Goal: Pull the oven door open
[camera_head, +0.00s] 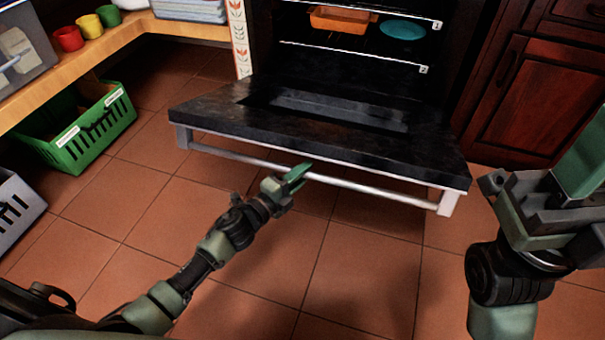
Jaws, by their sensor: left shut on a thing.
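The black oven door (225,115) is swung down and lies close to flat, with its inner face and window up. Its silver bar handle (370,188) runs along the front edge. My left gripper (296,176) is shut on the handle a little left of its middle. The oven cavity (345,60) behind stands open. Inside, an orange baking dish (340,19) and a teal plate (403,29) sit on the upper rack. My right gripper (560,190) is raised at the right edge, apart from the door; its fingertips are partly cut off.
A green crate (92,128) stands under the wooden counter (75,62) on the left, with a grey crate (18,212) nearer. Coloured cups line the counter. A dark red wooden cabinet (535,100) is right of the oven. The tiled floor before the door is clear.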

